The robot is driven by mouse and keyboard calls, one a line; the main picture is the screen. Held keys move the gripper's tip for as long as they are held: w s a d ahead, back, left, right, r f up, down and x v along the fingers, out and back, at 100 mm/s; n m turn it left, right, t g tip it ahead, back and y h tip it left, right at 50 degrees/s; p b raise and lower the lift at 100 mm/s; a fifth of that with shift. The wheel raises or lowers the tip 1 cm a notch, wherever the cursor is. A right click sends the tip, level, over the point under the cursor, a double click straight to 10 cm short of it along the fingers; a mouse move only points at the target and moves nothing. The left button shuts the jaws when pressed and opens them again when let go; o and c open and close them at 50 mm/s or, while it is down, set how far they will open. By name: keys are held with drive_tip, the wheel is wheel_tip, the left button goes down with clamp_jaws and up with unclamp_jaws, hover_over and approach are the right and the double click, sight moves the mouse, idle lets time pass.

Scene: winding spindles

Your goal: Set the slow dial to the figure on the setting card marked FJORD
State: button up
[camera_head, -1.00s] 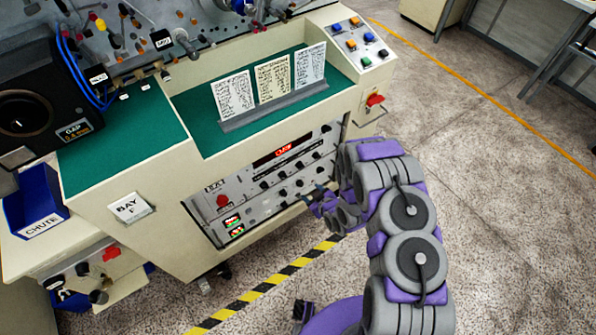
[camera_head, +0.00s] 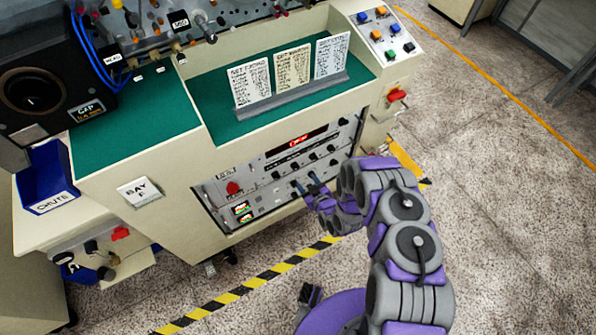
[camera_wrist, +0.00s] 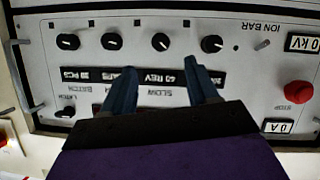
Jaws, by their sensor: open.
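Three setting cards stand on the green ledge. The left card (camera_head: 250,83) has a heading that seems to read FJORD; its figures are too small to read. The middle card (camera_head: 293,68) and right card (camera_head: 331,54) are also unreadable. My gripper (camera_head: 305,183) is open at the front control panel (camera_head: 262,205). In the wrist view, upside down, my gripper (camera_wrist: 163,78) points at a row of black dials. The SLOW label (camera_wrist: 154,92) shows between the fingers. A black dial (camera_wrist: 160,42) lies beyond and between the fingertips, apparently untouched; I cannot tell whether SLOW names it.
A red stop button (camera_wrist: 298,92) sits beside the dials, and a latch switch (camera_wrist: 65,112) at the other side. A button box (camera_head: 380,35) and a red switch (camera_head: 397,96) are right of the cards. The floor to the right is clear.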

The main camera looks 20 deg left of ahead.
sight(297, 169)
drive_tip(key=b+x, duration=0.2)
drive_tip(key=x, duration=0.8)
drive_tip(key=shift+c, duration=0.2)
drive_tip(key=c, duration=1)
